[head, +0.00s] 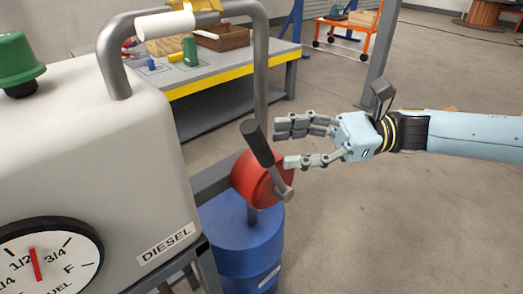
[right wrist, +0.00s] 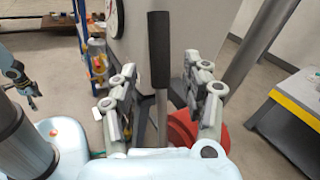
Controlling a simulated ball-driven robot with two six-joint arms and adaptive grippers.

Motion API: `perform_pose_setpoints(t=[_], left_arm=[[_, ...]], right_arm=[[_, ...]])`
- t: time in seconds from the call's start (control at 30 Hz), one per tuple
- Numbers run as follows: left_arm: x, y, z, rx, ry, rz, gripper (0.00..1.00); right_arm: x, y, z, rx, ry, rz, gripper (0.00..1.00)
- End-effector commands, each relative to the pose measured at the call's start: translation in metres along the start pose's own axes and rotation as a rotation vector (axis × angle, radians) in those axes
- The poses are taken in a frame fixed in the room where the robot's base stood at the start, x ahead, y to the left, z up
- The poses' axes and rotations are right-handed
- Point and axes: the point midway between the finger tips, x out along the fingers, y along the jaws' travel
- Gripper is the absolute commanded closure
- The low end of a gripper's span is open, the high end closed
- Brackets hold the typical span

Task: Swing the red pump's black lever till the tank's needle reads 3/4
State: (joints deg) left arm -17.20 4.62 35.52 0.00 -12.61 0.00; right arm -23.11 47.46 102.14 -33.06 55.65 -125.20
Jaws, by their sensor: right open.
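The red pump (head: 255,180) sits on a blue drum beside the tank; part of it shows in the right wrist view (right wrist: 184,128). Its black lever (head: 258,143) tilts up and to the left. My right gripper (head: 283,146) is open just right of the lever. In the right wrist view the black lever grip (right wrist: 159,50) stands between the open fingers, with no clear contact. The tank's gauge (head: 50,260) has a red needle (head: 35,264) between the 1/2 and 3/4 marks, nearer 1/2. My left gripper (right wrist: 28,88) seems to show small at the left; its jaws are unclear.
The cream diesel tank (head: 120,160) with its grey pipe frame (head: 261,60) stands left of the lever. The blue drum (head: 240,235) is below the pump. A workbench (head: 235,70) with a yellow edge is behind. The floor at right is clear.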

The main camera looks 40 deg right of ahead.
Motion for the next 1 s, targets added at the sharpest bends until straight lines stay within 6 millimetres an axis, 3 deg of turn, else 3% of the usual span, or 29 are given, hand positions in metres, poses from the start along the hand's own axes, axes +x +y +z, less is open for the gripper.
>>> perform_pose_setpoints(t=[0.1,0.3,0.67,1.0], left_arm=[[0.009,0.001,0.003,0.0,-0.005,0.0,0.24],[0.012,0.001,0.004,0.001,-0.007,0.0,0.24],[0.012,0.001,0.004,0.001,-0.007,0.0,0.24],[0.012,0.001,0.004,0.0,-0.006,0.0,0.24]], right_arm=[[0.023,0.0,-0.001,-0.003,-0.005,0.0,0.52],[0.046,0.0,0.0,0.0,-0.002,0.001,0.52],[0.051,0.0,0.001,-0.001,0.001,0.002,0.53],[0.051,0.0,0.0,0.0,0.001,0.002,0.97]])
